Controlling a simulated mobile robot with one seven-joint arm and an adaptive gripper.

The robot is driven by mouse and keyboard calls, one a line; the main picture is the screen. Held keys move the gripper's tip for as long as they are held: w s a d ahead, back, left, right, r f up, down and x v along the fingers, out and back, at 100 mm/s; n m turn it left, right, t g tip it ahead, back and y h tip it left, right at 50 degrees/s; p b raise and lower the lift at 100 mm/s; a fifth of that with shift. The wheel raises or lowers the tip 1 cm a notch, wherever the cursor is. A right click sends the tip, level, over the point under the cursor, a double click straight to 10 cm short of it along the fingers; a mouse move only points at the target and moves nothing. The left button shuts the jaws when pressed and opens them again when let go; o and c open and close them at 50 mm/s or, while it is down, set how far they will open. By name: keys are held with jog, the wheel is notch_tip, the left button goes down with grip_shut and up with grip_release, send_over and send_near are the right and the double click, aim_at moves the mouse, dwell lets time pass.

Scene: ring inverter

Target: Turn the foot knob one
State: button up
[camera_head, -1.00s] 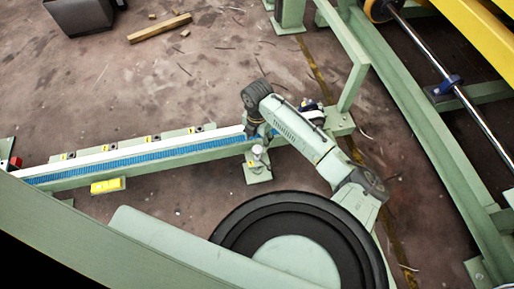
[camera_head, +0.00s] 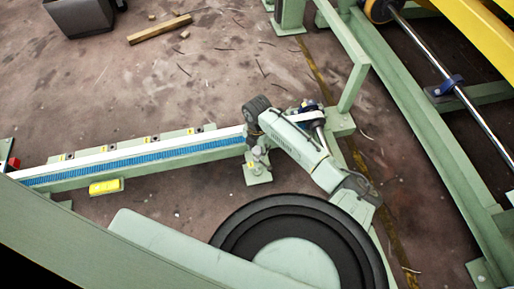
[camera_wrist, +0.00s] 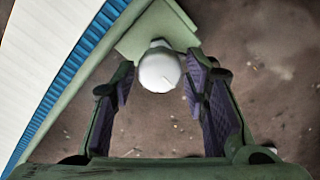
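A white round knob (camera_wrist: 159,70) stands on a green foot plate (camera_wrist: 178,25) in the wrist view. The plate also shows in the head view (camera_head: 258,176), below the right end of the conveyor rail. My gripper (camera_wrist: 160,75) is open, with one purple-padded finger on each side of the knob. Small gaps show between the pads and the knob, and I see no clear contact. In the head view my arm's end is above the foot plate and partly hides the knob.
A long rail with a blue strip (camera_head: 130,161) runs left from the foot. A yellow block (camera_head: 106,187) sits along its near side. A large black-rimmed disc (camera_head: 240,225) lies close below my arm. Green frame beams (camera_head: 425,130) stand to the right. Open floor lies behind the rail.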

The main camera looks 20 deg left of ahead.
jog(key=c, duration=0.8)
jog(key=shift+o, duration=0.2)
jog(key=shift+r+m+p, duration=0.1)
jog(key=shift+m+p, duration=0.3)
jog(key=shift+p, duration=0.05)
